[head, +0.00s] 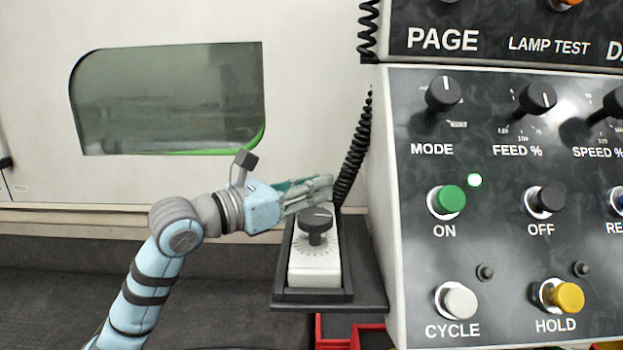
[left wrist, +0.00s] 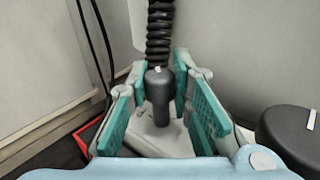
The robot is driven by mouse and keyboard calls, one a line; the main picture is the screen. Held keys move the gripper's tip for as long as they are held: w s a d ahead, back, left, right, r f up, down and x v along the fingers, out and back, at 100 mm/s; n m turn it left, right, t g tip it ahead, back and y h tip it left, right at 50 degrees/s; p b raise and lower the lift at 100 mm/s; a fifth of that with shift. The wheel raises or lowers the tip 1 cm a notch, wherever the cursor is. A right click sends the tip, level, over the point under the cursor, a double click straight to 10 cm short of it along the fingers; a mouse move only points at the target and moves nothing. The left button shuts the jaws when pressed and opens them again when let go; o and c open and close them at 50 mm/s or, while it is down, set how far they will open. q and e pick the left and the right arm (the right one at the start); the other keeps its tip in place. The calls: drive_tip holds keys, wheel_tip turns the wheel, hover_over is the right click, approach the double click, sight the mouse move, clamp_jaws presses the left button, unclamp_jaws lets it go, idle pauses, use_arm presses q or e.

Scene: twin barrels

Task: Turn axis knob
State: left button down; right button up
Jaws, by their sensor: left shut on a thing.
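The axis knob (left wrist: 158,92) is a small upright black knob with a pale mark on top, on the pale face of the hand pendant (head: 314,272). In the left wrist view it stands between the teal-padded fingers of my left gripper (left wrist: 160,76), which is shut on it. In the head view my left gripper (head: 322,189) reaches from the left over the top of the pendant and hides this knob. A larger black dial (head: 316,219) with a white mark sits just below on the pendant, apart from the fingers. My right gripper is not in view.
The pendant sits in a black holder (head: 342,297) beside the control panel (head: 400,245). A coiled black cable (head: 355,150) hangs right behind the gripper. The large dial (left wrist: 292,138) is close to the right finger. A red bin (head: 318,330) lies below the holder.

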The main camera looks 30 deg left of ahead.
use_arm(q)
drive_tip(key=shift+n+t+y+p, duration=0.65)
drive_tip(key=shift+n+y, duration=0.55)
drive_tip(key=shift+y, duration=0.9)
drive_tip(key=c, duration=1.4)
unclamp_jaws()
wheel_tip(320, 180, up, 10)
drive_tip(key=shift+f, duration=0.1)
drive_tip(key=shift+c, duration=0.2)
